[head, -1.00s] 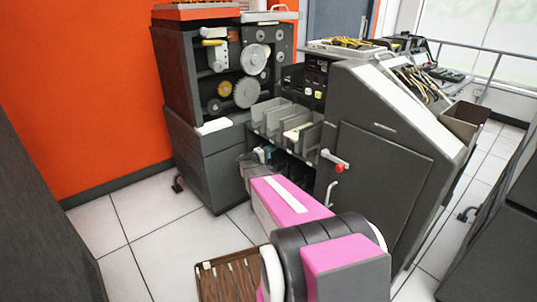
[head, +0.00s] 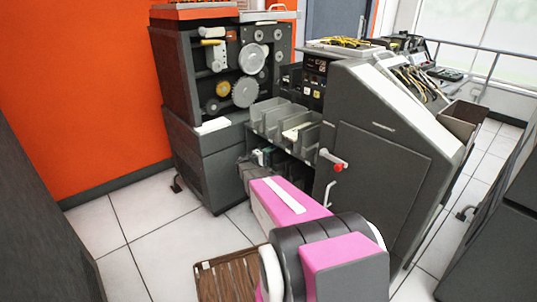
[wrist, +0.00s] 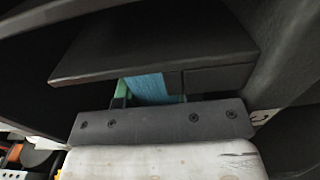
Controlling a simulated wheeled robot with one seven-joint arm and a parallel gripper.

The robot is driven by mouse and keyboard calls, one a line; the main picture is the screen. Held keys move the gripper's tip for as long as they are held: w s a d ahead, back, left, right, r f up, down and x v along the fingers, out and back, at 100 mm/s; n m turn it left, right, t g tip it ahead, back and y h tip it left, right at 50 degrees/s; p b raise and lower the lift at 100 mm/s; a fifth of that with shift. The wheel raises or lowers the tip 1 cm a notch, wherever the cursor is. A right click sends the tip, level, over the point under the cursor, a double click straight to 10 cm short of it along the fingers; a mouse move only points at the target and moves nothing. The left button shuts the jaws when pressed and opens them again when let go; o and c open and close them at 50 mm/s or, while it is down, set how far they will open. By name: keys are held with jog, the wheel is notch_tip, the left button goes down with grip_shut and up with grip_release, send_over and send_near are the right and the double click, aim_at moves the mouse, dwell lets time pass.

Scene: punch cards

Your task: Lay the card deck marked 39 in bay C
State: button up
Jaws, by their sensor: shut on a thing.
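My gripper (wrist: 150,101) reaches in under a dark shelf panel and is shut on a blue card deck (wrist: 148,88), seen edge-on. The panel hides the deck's upper part, and no number can be read on it. A strip of green (wrist: 122,90) shows just left of the blue; I cannot tell what it is. A small label with a C (wrist: 279,117) is at the right of the wrist view, partly cut off by shadow and panel. In the head view my arm covers most of the gripper and the deck.
A dark machine (head: 375,180) with a red-knobbed handle (head: 335,160) stands right of the arm. Above the low shelf are open grey bins (head: 265,113), one with cream cards (head: 297,131). A brown slatted crate (head: 225,280) is on the floor. White floor is clear at left.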

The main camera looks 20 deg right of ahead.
jog(key=o, duration=1.1)
jog(key=shift+f, duration=0.1)
jog(key=v, duration=1.1)
